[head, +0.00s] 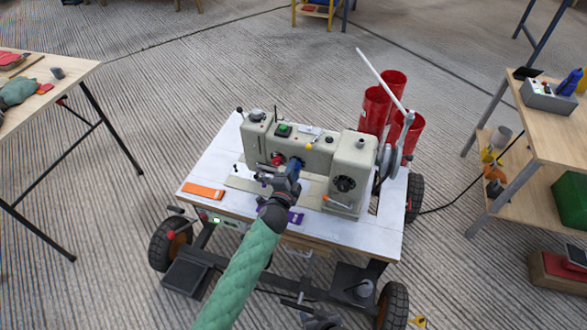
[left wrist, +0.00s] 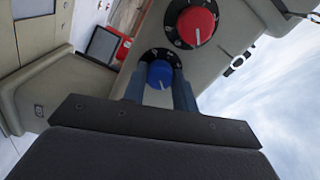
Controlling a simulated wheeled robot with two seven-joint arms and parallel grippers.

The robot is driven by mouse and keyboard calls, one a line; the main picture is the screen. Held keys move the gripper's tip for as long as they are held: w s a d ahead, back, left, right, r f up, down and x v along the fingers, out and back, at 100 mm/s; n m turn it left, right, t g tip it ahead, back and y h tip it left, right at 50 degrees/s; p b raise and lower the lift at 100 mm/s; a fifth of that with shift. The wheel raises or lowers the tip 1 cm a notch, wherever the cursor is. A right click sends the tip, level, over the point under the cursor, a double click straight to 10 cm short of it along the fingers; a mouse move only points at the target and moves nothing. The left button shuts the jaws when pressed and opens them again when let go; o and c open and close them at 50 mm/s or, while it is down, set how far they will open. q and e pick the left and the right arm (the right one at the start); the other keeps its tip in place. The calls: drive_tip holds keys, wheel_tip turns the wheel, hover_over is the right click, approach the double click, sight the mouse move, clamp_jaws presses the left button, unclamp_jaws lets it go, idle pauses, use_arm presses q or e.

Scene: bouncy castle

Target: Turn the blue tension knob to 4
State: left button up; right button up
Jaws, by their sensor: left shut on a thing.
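The blue tension knob (left wrist: 160,73) is on the front of a beige sewing machine (head: 316,152), set in a dark dial with small white marks. Its white pointer line points toward the bottom of the left wrist view; the dial numbers are too small to read. My left gripper (head: 293,168) reaches the machine's front; in the left wrist view its two fingers (left wrist: 160,90) are closed on opposite sides of the blue knob.
A red knob (left wrist: 196,26) sits close to the blue one. The machine stands on a white-topped wheeled cart (head: 225,160) with an orange strip (head: 203,190). Wooden tables flank at left (head: 70,82) and right (head: 540,135).

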use_arm(q)
drive_tip(key=shift+m, duration=0.3)
drive_tip(key=o, duration=1)
use_arm(e)
drive_tip(key=shift+s+a+r, duration=0.1)
drive_tip(key=shift+s+r, duration=0.05)
drive_tip(key=shift+r, duration=0.3)
use_arm(q)
drive_tip(key=shift+s, duration=0.1)
use_arm(e)
drive_tip(key=shift+w, duration=0.2)
